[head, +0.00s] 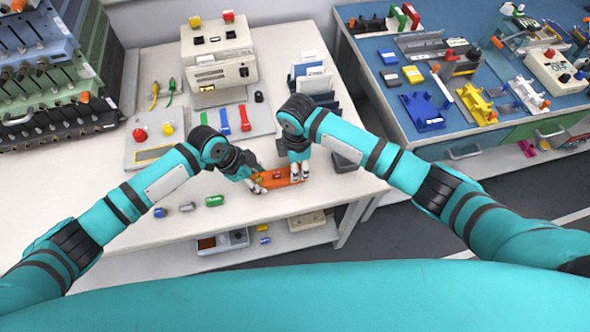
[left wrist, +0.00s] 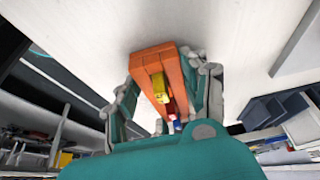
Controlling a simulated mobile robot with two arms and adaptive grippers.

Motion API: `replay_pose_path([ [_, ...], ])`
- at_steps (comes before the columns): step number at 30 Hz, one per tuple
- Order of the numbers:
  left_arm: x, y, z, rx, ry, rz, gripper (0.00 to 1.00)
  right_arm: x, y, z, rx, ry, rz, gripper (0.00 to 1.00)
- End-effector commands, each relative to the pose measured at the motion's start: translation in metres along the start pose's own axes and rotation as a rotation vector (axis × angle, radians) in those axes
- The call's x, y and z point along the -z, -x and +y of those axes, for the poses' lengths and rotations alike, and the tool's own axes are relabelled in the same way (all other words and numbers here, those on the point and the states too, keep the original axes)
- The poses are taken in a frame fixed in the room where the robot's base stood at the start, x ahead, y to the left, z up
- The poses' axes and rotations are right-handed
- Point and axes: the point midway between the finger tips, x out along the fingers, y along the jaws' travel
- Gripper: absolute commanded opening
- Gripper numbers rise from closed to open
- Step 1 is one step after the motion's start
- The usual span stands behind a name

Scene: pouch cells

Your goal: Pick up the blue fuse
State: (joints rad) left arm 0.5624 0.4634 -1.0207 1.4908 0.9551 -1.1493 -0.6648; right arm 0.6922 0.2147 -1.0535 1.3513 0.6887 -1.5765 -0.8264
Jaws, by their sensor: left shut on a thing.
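My left gripper (head: 256,184) is shut on an orange holder (head: 272,179), apart from the blue pieces. In the left wrist view the orange holder (left wrist: 150,58) sits between the fingers, with a yellow piece (left wrist: 161,88) and a small red piece in it. My right gripper (head: 299,174) is at the holder's right end; its jaw gap is unclear.
A white instrument (head: 220,78), a panel with coloured switches (head: 236,120) and a dark file rack (head: 325,98) stand behind the grippers. A lower shelf (head: 285,241) holds small boxes. A blue-topped bench (head: 380,92) stands at right. The table's front left is mostly free.

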Motion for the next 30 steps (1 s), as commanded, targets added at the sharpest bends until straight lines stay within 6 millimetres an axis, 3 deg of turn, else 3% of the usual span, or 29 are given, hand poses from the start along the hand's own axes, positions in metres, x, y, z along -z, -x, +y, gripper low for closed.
replay_pose_path([
  [1, 0.000, 0.000, 0.000, 0.000, 0.000, 0.001, 0.12, 0.000, 0.000, 0.000, 0.000, 0.000, 0.000, 0.28],
  [8, 0.000, 0.000, 0.000, 0.001, 0.000, 0.001, 0.12, 0.000, 0.000, 0.000, 0.000, -0.001, 0.000, 0.00],
  [17, 0.000, 0.000, 0.000, 0.000, 0.000, 0.001, 0.12, 0.000, 0.003, 0.000, -0.001, -0.001, 0.001, 0.00],
  [20, 0.001, 0.000, 0.000, 0.001, 0.000, 0.001, 0.12, 0.000, 0.013, 0.001, -0.003, -0.001, 0.003, 0.00],
  [30, 0.000, 0.000, 0.000, 0.000, 0.000, 0.001, 0.12, 0.000, 0.079, 0.001, -0.004, 0.001, 0.001, 0.00],
])
